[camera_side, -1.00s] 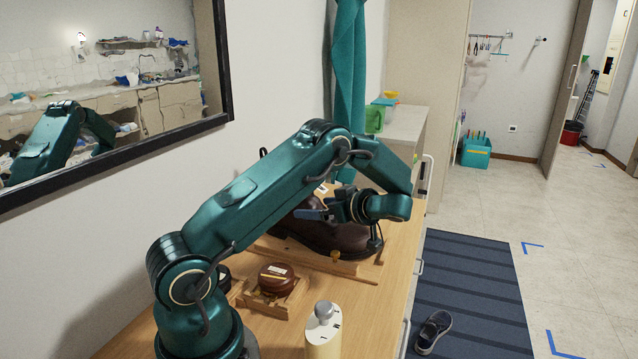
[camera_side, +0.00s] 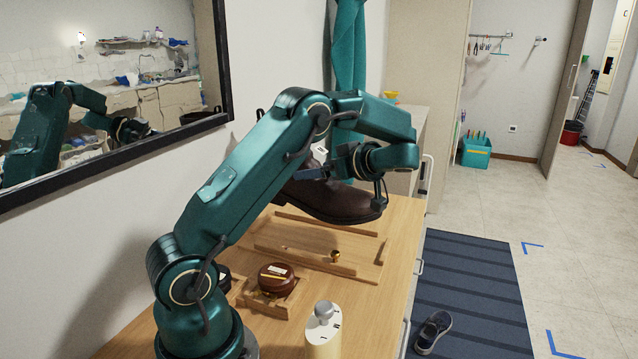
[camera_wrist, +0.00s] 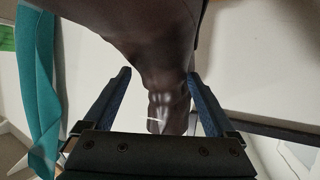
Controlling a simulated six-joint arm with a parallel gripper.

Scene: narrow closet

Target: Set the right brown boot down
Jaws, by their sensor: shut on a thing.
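The brown boot (camera_side: 338,203) hangs in the air above the wooden tray (camera_side: 372,266) on the bench, its dark sole toward the tray and its toe to the right. My gripper (camera_side: 312,174) is shut on the boot near its upper part. My arm hides much of the boot's upper in the side view. In the wrist view the dark boot (camera_wrist: 150,45) fills the middle, with the blue fingers of my gripper (camera_wrist: 160,92) on both sides of it.
A teal cloth (camera_side: 348,60) hangs behind. A framed mirror (camera_side: 110,90) is on the left wall.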

